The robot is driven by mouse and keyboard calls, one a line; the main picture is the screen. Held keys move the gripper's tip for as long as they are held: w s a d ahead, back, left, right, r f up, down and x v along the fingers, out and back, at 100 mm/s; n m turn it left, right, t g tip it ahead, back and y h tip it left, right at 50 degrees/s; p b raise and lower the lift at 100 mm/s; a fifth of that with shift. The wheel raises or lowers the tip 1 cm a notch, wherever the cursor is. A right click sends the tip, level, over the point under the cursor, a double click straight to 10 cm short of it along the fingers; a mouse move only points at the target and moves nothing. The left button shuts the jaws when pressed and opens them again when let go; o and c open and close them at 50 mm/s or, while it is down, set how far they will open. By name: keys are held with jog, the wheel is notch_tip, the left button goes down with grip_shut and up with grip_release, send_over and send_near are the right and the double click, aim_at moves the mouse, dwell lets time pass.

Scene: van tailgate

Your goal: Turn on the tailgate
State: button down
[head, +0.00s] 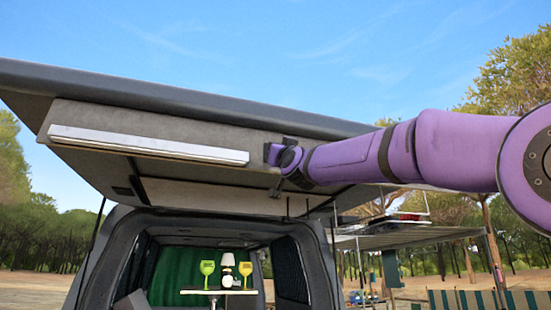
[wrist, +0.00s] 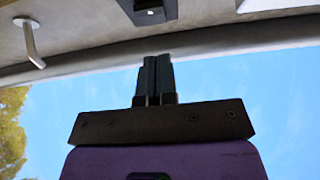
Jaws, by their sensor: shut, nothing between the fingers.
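The tailgate (head: 215,120) is raised above the van's open rear, its grey lined underside facing down. A long white light bar (head: 148,144) is fixed along that underside; I cannot tell if it is lit. In the wrist view a small black box (wrist: 148,12) sits on the lining at the top, and a white edge (wrist: 275,4) shows at top right. My gripper (wrist: 156,62) is shut and empty, its fingertips below the black box in the picture and apart from it. In the head view my gripper (head: 288,141) is just right of the light bar's right end.
A metal hook (wrist: 30,42) hangs from the lining at the left of the wrist view. Open sky lies beyond the tailgate edge.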

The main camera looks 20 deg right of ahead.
jog(key=w, duration=0.4)
jog(key=shift+w, duration=0.25)
jog(key=shift+w+f, duration=0.1)
jog(key=shift+w+f, duration=0.1)
jog(key=shift+w, duration=0.25)
